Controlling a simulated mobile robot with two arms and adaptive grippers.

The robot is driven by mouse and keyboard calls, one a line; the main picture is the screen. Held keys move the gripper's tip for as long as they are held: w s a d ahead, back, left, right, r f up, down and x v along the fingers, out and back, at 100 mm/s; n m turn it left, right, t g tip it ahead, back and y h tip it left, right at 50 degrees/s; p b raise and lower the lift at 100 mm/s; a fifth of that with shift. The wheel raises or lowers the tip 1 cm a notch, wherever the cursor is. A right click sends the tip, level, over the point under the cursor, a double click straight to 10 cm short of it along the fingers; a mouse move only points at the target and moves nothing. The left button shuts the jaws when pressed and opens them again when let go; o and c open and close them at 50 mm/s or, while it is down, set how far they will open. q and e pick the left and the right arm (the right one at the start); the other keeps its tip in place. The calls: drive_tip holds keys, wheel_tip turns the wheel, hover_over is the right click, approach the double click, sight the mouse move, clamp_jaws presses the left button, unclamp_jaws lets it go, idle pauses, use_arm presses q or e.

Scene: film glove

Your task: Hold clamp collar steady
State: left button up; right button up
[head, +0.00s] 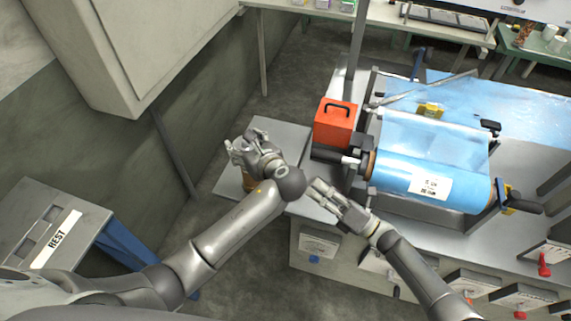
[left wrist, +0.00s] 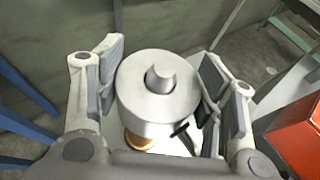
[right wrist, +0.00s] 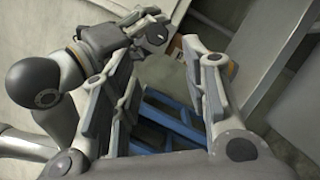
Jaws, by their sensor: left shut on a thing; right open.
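The clamp collar (left wrist: 150,108) is a thick silver ring with a hooked hole in its face, seen in the left wrist view. My left gripper (left wrist: 160,95) is shut on it, one finger on each side. A small dark lever (left wrist: 180,128) sticks out at its lower right, and a brass-coloured part (left wrist: 138,141) shows below it. In the head view my left gripper (head: 243,150) is over a grey stand, and I cannot make out the collar clearly there. My right gripper (head: 322,192) is open and empty, left of the roll's near end; its spread fingers show in the right wrist view (right wrist: 160,90).
A blue film roll (head: 430,178) with a white label lies on the bench at right. A red box (head: 335,122) stands at the bench's left end. A grey stand (head: 285,135) is under my left gripper. A table marked REST (head: 80,215) is at left.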

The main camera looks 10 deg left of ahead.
drive_tip(key=w+a+r, duration=0.1)
drive_tip(key=w+a, duration=0.1)
drive_tip(key=a, duration=0.3)
drive_tip(key=w+a+r+n, duration=0.1)
drive_tip(key=w+a+r, duration=0.1)
drive_tip(key=a, duration=0.4)
drive_tip(key=shift+n+y, duration=0.3)
drive_tip(key=shift+y, duration=0.1)
drive_tip(key=shift+w, duration=0.1)
drive_tip(key=c, duration=0.7)
drive_tip(key=shift+m+t+h, duration=0.3)
drive_tip(key=shift+m+h, duration=0.4)
drive_tip(key=shift+m, duration=1.2)
drive_tip(key=shift+c, duration=0.2)
drive_tip(key=shift+d, duration=0.1)
drive_tip(key=o, duration=0.7)
